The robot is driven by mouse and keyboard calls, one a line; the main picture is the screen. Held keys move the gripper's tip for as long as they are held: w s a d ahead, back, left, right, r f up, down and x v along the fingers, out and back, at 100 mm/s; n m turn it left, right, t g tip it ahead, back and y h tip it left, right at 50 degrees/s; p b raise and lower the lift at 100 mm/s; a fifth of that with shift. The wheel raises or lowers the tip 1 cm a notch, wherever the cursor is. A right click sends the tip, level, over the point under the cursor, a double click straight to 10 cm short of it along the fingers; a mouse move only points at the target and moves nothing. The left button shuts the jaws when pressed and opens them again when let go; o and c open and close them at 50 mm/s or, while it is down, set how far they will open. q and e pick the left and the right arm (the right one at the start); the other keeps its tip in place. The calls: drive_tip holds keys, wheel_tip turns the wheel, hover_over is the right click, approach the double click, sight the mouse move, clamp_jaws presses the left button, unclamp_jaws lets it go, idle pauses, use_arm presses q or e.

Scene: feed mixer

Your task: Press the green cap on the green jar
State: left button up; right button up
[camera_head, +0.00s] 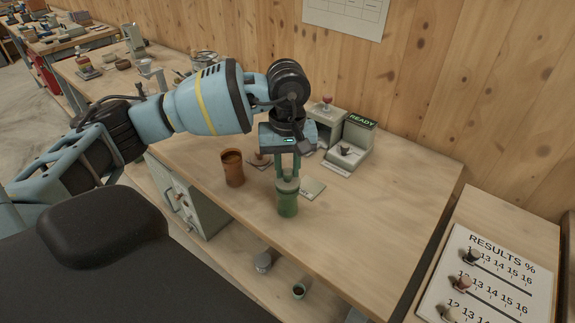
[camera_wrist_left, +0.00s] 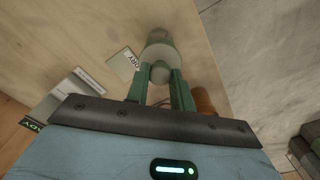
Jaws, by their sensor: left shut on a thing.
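The green jar (camera_head: 288,206) stands upright near the front edge of the wooden bench in the head view. My left gripper (camera_head: 288,179) points down over it, its green fingers shut on the pale grey-green cap (camera_head: 289,186). The cap is at the jar's mouth; I cannot tell whether it is fully seated. In the left wrist view the fingers (camera_wrist_left: 160,80) close on the cap's round knob (camera_wrist_left: 160,73), with the cap's pale disc (camera_wrist_left: 158,52) beyond it. My right gripper is not in view.
An open orange-brown jar (camera_head: 233,170) stands just left of the green jar. A small card (camera_head: 312,188) lies to the right. A device with a READY sign (camera_head: 350,148) stands at the back. A results board (camera_head: 487,285) is at the right. The bench's right part is clear.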

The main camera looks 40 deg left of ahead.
use_arm(q)
drive_tip(key=o, duration=1.5)
drive_tip(key=shift+o, duration=0.2)
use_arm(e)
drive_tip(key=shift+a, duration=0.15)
use_arm(q)
drive_tip(key=shift+r, duration=0.15)
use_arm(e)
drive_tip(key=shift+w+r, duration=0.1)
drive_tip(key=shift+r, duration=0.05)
use_arm(q)
drive_tip(key=shift+r+p, duration=0.45)
drive_tip(key=shift+r, duration=0.65)
drive_tip(key=shift+r+p, duration=0.65)
drive_tip(key=shift+r, duration=1.6)
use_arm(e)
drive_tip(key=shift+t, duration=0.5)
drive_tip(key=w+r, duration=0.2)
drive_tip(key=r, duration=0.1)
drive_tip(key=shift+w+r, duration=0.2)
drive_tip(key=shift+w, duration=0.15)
